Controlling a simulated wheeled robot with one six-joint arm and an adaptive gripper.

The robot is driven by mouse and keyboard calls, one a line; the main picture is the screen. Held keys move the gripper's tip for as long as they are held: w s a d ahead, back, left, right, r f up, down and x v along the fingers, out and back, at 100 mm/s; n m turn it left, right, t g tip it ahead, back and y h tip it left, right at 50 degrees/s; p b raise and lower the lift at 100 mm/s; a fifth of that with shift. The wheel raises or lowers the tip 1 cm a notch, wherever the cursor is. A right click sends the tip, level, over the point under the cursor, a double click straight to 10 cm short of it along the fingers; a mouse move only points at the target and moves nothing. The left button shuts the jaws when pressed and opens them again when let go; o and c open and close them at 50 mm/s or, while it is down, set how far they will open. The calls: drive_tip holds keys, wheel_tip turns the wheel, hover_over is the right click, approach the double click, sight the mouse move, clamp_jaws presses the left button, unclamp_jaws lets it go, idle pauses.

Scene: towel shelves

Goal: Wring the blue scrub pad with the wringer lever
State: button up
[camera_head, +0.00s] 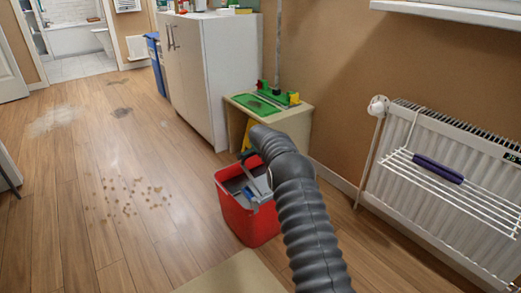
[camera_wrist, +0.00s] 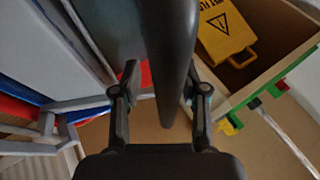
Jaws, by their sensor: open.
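The red bucket (camera_head: 250,226) stands on the floor with a grey wringer (camera_head: 258,190) at its top. My gripper (camera_wrist: 160,85) is open, with its fingers on either side of a long dark bar (camera_wrist: 165,40), which looks like the wringer lever's handle. Whether they touch it I cannot tell. In the head view my arm hides part of the bucket and most of the gripper. I cannot identify the blue scrub pad for sure. A dark blue roll (camera_head: 438,168) lies on the radiator's rack, and a blue strip (camera_wrist: 28,90) shows at left in the wrist view.
A wooden box (camera_head: 297,124) stands behind the bucket, with a green and red holder on top and a yellow caution sign (camera_wrist: 228,28) inside. A white cabinet (camera_head: 215,75) is beyond it. The radiator (camera_head: 400,185) is at right. The floor at left is open, with stains.

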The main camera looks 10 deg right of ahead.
drive_tip(key=v, duration=1.1)
